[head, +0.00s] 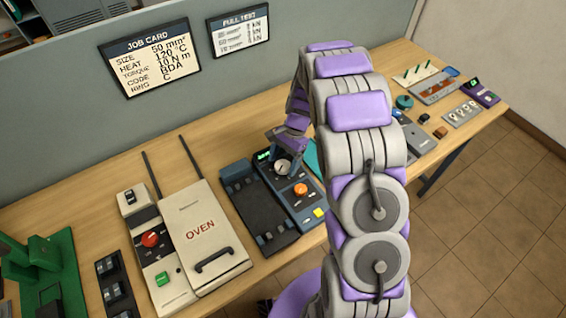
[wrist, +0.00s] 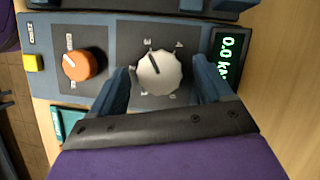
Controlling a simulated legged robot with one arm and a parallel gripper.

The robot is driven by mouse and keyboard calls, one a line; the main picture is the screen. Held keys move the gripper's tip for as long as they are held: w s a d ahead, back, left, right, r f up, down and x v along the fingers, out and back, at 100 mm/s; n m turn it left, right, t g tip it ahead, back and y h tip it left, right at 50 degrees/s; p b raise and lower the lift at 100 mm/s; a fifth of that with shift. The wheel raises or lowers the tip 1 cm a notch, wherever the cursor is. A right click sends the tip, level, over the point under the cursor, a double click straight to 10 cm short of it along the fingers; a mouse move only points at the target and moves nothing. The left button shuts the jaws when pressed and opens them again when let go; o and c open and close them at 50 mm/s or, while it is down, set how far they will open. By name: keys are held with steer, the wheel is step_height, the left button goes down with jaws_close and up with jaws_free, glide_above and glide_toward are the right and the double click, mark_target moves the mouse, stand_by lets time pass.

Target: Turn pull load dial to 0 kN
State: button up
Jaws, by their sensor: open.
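The pull load dial is a white ribbed knob (wrist: 159,73) on a blue-grey panel, with numerals around it, including a 3 and a 4 along its upper side. Its dark pointer line aims up and slightly left in the wrist view. The dial also shows in the head view (head: 283,168). My gripper (wrist: 162,76) is open, with one blue finger on each side of the dial. I cannot tell whether either finger touches it. A green display (wrist: 229,57) beside it reads 0.0 kN. In the head view my gripper (head: 284,155) is just above the dial, partly hidden.
An orange knob (wrist: 78,66) and a yellow button (wrist: 33,62) are on the same panel. A dark unit (head: 255,205) and a cream oven (head: 201,236) stand to the left on the wooden bench. A job card (head: 149,62) and a pull test card (head: 239,31) hang behind.

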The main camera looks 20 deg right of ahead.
steer(key=shift+s+a+f, duration=0.1)
steer(key=shift+f, duration=0.15)
steer(key=shift+c, duration=0.4)
steer(key=c, duration=1)
steer(key=shift+o, duration=0.2)
